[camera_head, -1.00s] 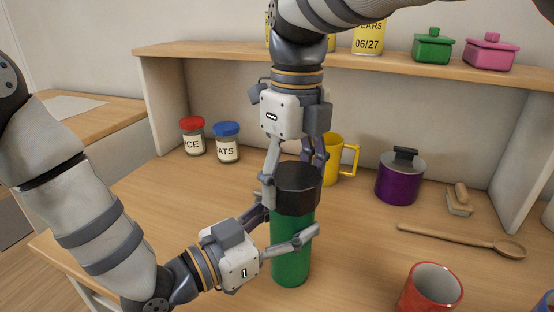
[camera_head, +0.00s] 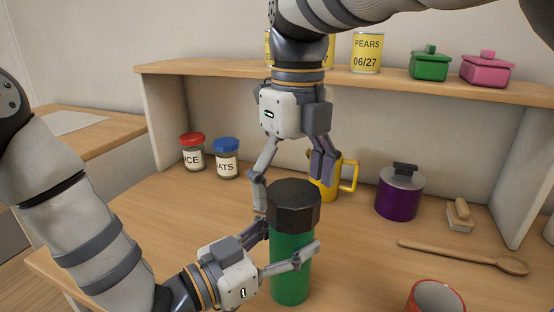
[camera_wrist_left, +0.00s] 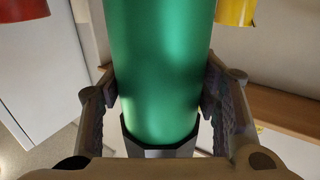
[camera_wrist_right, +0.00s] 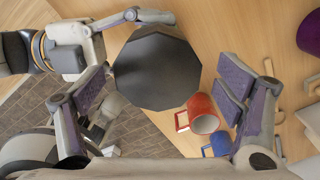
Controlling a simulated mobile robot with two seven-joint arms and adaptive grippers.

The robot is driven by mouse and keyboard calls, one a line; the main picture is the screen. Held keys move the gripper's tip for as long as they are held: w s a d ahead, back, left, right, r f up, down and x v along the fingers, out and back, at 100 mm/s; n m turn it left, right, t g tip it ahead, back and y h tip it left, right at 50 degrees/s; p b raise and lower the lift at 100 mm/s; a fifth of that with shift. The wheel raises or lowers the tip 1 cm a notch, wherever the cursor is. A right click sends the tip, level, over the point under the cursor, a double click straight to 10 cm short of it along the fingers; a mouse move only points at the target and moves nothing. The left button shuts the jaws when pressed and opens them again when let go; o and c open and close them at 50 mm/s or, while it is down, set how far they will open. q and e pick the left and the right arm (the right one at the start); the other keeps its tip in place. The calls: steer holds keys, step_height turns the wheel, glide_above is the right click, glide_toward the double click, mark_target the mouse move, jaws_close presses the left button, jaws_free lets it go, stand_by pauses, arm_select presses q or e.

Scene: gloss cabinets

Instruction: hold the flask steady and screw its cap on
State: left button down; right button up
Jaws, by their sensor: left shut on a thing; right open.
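The green flask (camera_head: 291,268) stands upright on the wooden table, and the dark eight-sided cap (camera_head: 293,207) sits on its top; how tightly it is threaded cannot be told. My left gripper (camera_head: 290,246) is shut around the flask body just below the cap. The left wrist view shows the flask (camera_wrist_left: 160,70) between both finger pads, with the cap (camera_wrist_left: 158,152) at the bottom. My right gripper (camera_head: 293,192) is open above the cap, fingers pointing down. In the right wrist view the cap (camera_wrist_right: 156,68) lies between the spread fingers, apart from both pads.
A yellow mug (camera_head: 326,188) stands behind the flask, a purple pot (camera_head: 398,198) to its right. A red mug (camera_head: 436,297) is at the front right; a wooden spoon (camera_head: 465,254) and brush (camera_head: 460,217) lie right. Two jars (camera_head: 227,161) stand at left. A shelf (camera_head: 400,77) spans behind.

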step_height(320, 180, up, 2)
steer(key=shift+s+a+r, duration=0.1)
steer(key=shift+a+r, duration=0.05)
steer(key=shift+r, duration=0.1)
